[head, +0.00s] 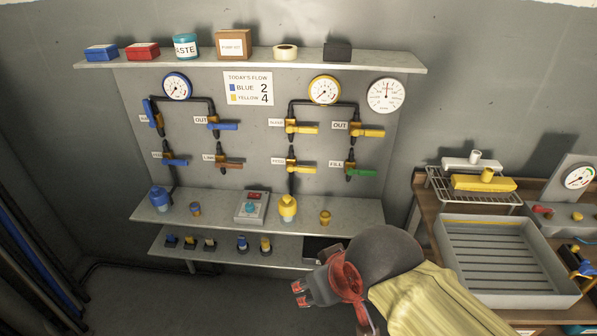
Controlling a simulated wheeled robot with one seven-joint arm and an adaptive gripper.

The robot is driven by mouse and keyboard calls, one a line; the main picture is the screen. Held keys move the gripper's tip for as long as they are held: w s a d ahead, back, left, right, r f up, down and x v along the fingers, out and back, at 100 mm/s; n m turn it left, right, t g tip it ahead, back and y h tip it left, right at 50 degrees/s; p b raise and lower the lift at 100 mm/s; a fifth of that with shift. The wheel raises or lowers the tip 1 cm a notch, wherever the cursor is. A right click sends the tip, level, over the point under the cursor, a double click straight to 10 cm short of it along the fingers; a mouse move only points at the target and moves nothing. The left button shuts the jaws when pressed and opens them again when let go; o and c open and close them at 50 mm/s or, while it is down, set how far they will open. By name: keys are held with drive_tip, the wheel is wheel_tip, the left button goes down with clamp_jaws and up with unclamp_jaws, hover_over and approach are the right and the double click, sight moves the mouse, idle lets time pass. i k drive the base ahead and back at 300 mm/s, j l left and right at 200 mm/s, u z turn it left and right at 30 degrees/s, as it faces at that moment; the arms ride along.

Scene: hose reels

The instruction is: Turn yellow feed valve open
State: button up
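The yellow feed valve (302,169) is on the wall panel, in the lower row of the yellow side. Its yellow lever points right, roughly level, across the vertical pipe. The small label (278,161) to its left is blurred but seems to read FEED. My gripper (299,294) is low in front of the shelves, well below the valve and apart from it. It points left, and nothing is seen in its fingers. The gap between the fingers is too unclear to judge.
Close by are two upper yellow valves (301,127) (368,131) and a green-handled valve (361,172). Yellow (325,90) and white (386,96) gauges hang above. A shelf (355,212) with bottles juts out below. A workbench with a grey tray (452,262) stands right.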

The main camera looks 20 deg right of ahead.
sight(290, 168)
drive_tip(key=i+j+z, duration=0.45)
drive_tip(key=i+j, duration=0.25)
drive_tip(key=i, duration=0.05)
